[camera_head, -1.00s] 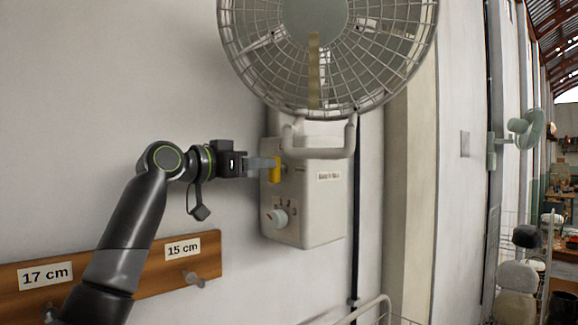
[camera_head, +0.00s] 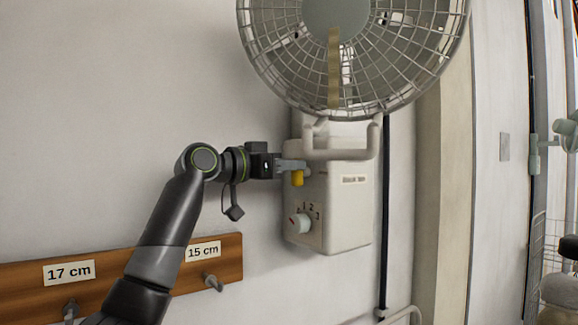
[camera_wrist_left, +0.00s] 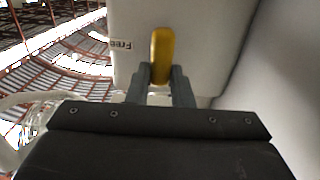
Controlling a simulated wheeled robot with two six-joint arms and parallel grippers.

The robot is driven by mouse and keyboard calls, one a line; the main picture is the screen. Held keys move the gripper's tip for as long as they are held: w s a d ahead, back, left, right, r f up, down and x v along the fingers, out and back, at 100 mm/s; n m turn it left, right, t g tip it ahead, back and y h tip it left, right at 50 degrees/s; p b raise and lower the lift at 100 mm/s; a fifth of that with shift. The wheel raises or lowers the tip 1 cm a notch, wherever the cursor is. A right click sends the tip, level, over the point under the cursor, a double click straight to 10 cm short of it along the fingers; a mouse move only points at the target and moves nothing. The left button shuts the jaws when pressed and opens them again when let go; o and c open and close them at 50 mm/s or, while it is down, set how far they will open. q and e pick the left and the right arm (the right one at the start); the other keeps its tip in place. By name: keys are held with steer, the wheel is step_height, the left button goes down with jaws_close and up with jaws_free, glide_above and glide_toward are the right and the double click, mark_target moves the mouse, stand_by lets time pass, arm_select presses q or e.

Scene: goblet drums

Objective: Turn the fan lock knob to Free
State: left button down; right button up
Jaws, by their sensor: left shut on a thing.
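The fan lock knob (camera_head: 298,179) is a small yellow lever on the upper left of the white control box (camera_head: 348,215) below the fan. In the left wrist view the yellow knob (camera_wrist_left: 162,55) stands lengthwise away from me, with the printed word Free (camera_wrist_left: 122,45) to its left. My left gripper (camera_head: 298,165) reaches in from the left and is shut on the knob. Its fingers (camera_wrist_left: 160,82) lie on either side of the knob's near end in the wrist view. In the head view a finger hides the knob's upper part. My right gripper is not in view.
The caged wall fan (camera_head: 345,50) is just above the gripper, with a white bracket (camera_head: 340,154) beside the knob. A pale dial (camera_head: 303,223) marked with numbers sits lower on the box. A wooden peg rail (camera_head: 130,275) is on the wall below my arm.

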arm_select(q)
steer(key=shift+n, duration=0.3)
steer(key=n+p, duration=0.1)
steer(key=n, duration=0.4)
steer(key=f+n+p, duration=0.1)
steer(key=n+p, duration=0.1)
steer(key=n, duration=0.4)
steer(key=w+n+p, duration=0.1)
steer(key=n+p, duration=0.1)
steer(key=n, duration=0.4)
steer(key=shift+w+a+f, duration=0.1)
steer(key=shift+a+f, duration=0.2)
steer(key=shift+a, duration=0.1)
steer(key=shift+n, duration=0.3)
steer(key=c, duration=1.5)
jaws_free()
steer(key=shift+c, duration=0.2)
steer(key=shift+o, duration=1.3)
steer(key=shift+w+d, duration=0.15)
steer(key=shift+d, duration=0.15)
